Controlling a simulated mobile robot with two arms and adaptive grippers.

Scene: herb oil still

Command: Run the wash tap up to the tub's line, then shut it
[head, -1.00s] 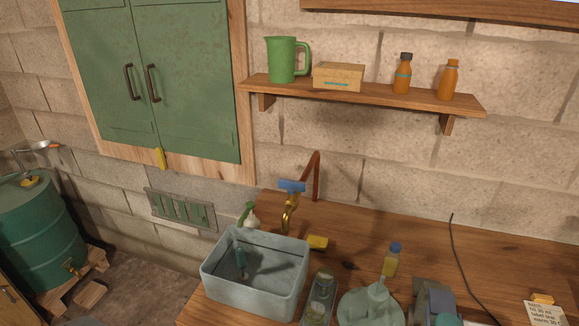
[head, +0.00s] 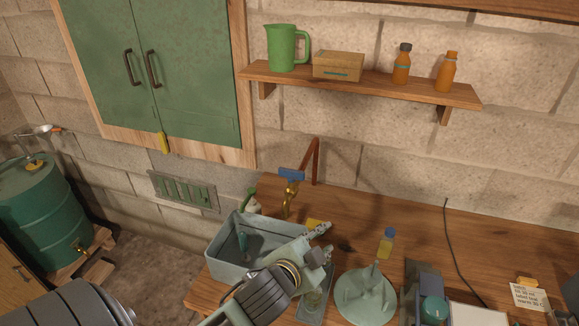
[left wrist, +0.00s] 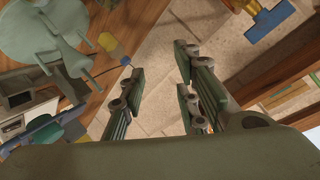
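The wash tap (head: 287,205) stands at the bench's back-left edge, brass with a blue handle (head: 291,175). The blue handle also shows at the top right of the left wrist view (left wrist: 270,24). The grey tub (head: 226,271) stands below and in front of the tap; a teal item shows inside. I cannot make out its line or any running water. My left gripper (head: 322,243) is over the tub's right side, in front of and right of the tap, apart from it. Its fingers are spread and empty in the left wrist view (left wrist: 160,80). My right gripper is out of view.
A yellow block (head: 314,224) lies close behind my left gripper. A yellow bottle with a blue cap (head: 386,246) and a pale green funnel-like vessel (head: 366,300) stand to the right. A shelf (head: 380,90) hangs above. Bare bench lies toward the back right.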

